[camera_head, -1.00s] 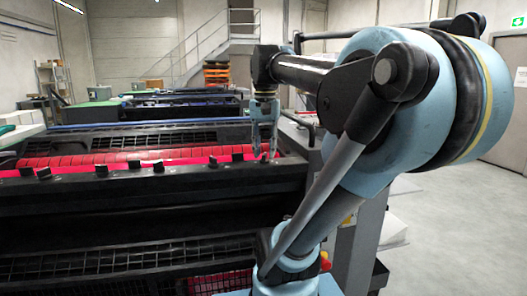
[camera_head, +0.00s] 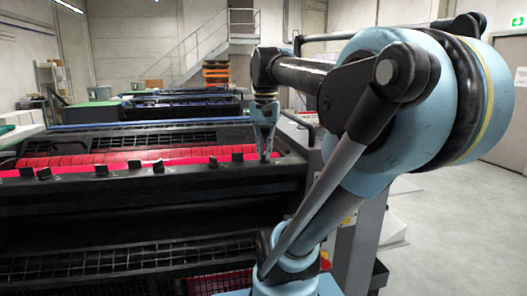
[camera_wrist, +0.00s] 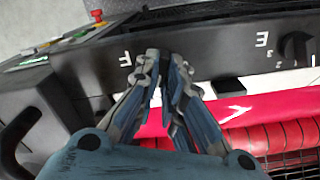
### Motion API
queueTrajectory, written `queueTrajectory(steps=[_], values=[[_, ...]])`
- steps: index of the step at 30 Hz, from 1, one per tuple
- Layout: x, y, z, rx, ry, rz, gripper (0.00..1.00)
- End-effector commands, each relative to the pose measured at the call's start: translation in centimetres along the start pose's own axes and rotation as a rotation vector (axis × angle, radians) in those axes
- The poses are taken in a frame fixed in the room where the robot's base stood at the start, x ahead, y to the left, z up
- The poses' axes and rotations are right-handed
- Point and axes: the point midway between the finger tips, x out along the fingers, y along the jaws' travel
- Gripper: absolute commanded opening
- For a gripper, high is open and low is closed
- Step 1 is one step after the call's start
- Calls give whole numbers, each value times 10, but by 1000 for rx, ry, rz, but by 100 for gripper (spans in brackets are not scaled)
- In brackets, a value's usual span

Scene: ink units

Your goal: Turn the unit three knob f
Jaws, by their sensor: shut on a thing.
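My gripper (camera_head: 265,157) points down at the right end of the knob row on the near machine. In the wrist view its fingers (camera_wrist: 160,62) have come together on the dark ledge, just beside a white letter F (camera_wrist: 125,58). Knob f is largely hidden by the fingertips that grip it, so its angle cannot be read. The knob by the letter E (camera_wrist: 296,46) stands apart to the right in the wrist view, untouched. In the head view that neighbouring black knob (camera_head: 237,156) is left of my gripper.
Several more black knobs, such as one at the far left (camera_head: 26,172), line the ledge. A red roller (camera_head: 120,157) runs behind them. In the wrist view coloured buttons (camera_wrist: 97,14) sit at the upper left. Grey floor (camera_head: 440,240) is open at the right.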

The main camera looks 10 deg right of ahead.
Motion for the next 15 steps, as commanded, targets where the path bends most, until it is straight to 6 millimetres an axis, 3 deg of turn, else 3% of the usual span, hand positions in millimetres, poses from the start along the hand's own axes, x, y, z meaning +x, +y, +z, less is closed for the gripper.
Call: queueTrajectory(steps=[15], values=[[0,-2,0,-393,0,-2,0]])
